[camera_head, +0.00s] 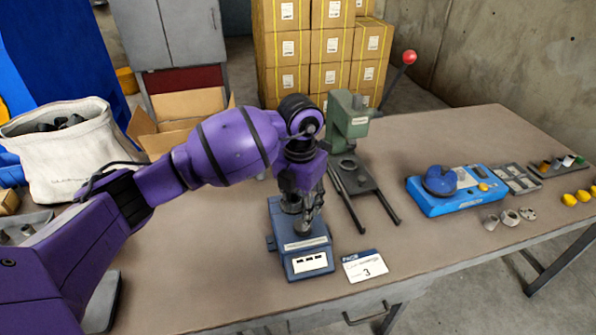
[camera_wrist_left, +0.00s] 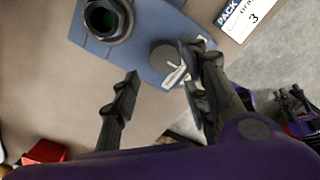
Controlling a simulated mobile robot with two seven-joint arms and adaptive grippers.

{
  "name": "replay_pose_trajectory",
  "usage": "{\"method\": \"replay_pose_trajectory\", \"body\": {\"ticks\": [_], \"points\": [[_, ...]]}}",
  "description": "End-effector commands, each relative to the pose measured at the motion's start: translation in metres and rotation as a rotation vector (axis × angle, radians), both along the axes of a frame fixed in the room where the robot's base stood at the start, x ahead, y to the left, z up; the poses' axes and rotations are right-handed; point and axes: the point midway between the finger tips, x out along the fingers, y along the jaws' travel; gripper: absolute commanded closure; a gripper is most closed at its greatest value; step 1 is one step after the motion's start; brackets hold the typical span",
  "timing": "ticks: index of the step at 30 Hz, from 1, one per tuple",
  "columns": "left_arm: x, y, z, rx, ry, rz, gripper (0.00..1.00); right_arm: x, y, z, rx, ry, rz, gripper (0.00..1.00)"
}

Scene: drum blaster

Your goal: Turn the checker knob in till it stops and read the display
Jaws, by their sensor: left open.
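A grey-blue device (camera_head: 309,263), which looks like the checker, stands on the table. My left gripper (camera_head: 306,212) points down over the device. In the left wrist view its fingers (camera_wrist_left: 160,80) are apart, with the knob showing beyond the gap. I cannot tell whether a finger touches it. My right gripper is not seen.
A card marked 3 (camera_head: 365,266) lies right of the device. A green press (camera_head: 347,122) with a red-tipped lever stands behind it. A bright blue box (camera_head: 459,203), small metal parts (camera_head: 510,217) and yellow pieces (camera_head: 570,199) lie to the right. A white bag (camera_head: 62,150) is at left.

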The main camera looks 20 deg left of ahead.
Motion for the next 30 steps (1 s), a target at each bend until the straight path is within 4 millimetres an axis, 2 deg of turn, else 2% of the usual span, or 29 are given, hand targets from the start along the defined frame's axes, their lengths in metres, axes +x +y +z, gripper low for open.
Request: {"method": "replay_pose_trajectory", "body": {"ticks": [4, 9, 14, 19, 20, 28, 30], "points": [[0.0, 0.0, -0.025, -0.002, 0.001, 0.001, 0.59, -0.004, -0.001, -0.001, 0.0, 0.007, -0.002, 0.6], [0.0, 0.0, -0.043, -0.002, -0.001, 0.001, 0.59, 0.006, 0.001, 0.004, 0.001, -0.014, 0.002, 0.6], [0.001, 0.0, -0.048, -0.003, -0.001, 0.0, 0.59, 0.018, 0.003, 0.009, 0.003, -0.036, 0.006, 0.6], [0.001, 0.0, -0.049, -0.002, -0.002, 0.0, 0.59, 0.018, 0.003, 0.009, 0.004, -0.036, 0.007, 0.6], [0.001, 0.0, -0.049, -0.002, -0.002, 0.0, 0.6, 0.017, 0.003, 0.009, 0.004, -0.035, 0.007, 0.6], [0.001, 0.001, -0.048, 0.0, -0.001, 0.002, 0.95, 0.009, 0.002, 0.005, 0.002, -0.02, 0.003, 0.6], [0.001, 0.002, -0.048, 0.001, -0.001, 0.002, 0.97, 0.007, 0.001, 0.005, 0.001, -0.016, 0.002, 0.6]]}}
